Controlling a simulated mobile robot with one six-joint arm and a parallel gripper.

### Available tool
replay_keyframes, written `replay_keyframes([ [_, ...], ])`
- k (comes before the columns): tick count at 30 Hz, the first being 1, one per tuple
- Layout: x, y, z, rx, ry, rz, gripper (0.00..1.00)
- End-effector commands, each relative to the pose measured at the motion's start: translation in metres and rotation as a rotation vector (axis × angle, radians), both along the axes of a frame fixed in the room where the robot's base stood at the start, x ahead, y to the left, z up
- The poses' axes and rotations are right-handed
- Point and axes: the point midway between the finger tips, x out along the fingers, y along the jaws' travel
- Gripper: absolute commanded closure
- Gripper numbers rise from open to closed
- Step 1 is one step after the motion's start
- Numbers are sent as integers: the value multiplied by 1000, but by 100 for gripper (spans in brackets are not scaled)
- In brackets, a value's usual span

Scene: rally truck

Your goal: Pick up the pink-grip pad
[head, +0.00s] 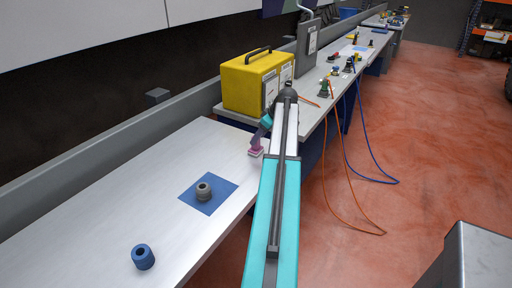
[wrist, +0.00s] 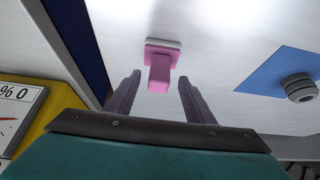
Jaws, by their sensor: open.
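The pink-grip pad (wrist: 160,70) has a pink upright grip on a pink base with a pale layer under it. It sits on the pale bench top. In the head view the pad (head: 256,151) is partly hidden by my arm. My gripper (wrist: 155,95) is open, with one finger to each side of the pad's grip in the wrist view. The fingers look apart from the grip, and nothing is held. In the head view my gripper (head: 259,140) is close by the pad and mostly hidden by the arm.
A blue square mat (head: 222,193) with a grey knob-like part (head: 204,191) lies nearby. A blue ring-shaped part (head: 143,257) stands toward the front. A yellow case (head: 258,80) stands just behind my gripper. Orange and blue hoses hang off the bench's right side.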

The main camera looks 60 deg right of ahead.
Motion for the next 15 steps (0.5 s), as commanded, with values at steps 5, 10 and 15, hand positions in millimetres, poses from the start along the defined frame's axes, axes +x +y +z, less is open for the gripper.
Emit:
replay_keyframes([
  [5,9,-1,-14,2,1,1,52],
  [10,16,-2,-28,0,0,-1,52],
  [15,18,-2,-32,0,0,0,52],
])
